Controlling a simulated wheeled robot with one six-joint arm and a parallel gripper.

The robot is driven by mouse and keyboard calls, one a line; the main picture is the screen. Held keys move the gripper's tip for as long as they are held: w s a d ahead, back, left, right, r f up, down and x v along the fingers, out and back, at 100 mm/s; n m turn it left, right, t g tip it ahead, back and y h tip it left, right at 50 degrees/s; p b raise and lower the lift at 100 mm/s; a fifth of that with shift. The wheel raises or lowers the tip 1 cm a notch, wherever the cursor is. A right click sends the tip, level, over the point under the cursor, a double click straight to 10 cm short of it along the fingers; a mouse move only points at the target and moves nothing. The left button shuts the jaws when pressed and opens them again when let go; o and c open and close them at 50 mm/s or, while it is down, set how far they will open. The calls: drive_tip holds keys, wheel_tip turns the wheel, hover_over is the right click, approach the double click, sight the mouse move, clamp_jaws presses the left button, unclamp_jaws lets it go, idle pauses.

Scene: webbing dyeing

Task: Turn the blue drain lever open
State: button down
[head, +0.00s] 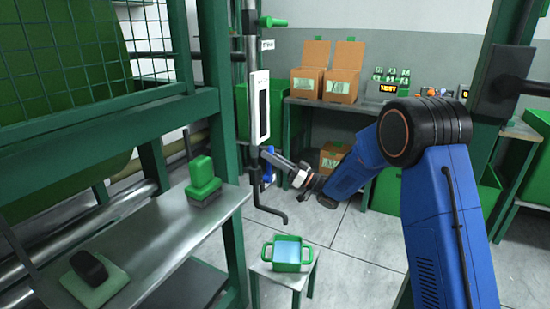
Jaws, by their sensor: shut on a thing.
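The blue drain lever (267,177) is on the grey vertical drain pipe, just below the white sight gauge (260,107). It points roughly down along the pipe and is partly covered by my gripper. My gripper (267,157) reaches in from the right and is shut on the lever. The fingertips are small and partly hidden in this view. The pipe's bent spout (272,212) hangs below the lever. A green tub (293,266) with light blue inside stands below the spout on a small stool.
A grey shelf (150,255) at left carries a green-handled brush (203,182) and a green pad with a black object (92,273). Green frame posts stand left and right. Cardboard boxes (343,85) sit on the back bench. Floor between stool and bench is clear.

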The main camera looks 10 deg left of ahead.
drive_tip(key=shift+s+a+n+g, duration=0.1)
drive_tip(key=shift+s+n+g, duration=0.3)
drive_tip(key=shift+n, duration=0.4)
drive_tip(key=c, duration=1.6)
unclamp_jaws()
drive_tip(key=shift+c, duration=0.2)
drive_tip(key=v, duration=0.7)
drive_tip(key=shift+d+f, duration=0.15)
drive_tip(key=shift+d, duration=0.05)
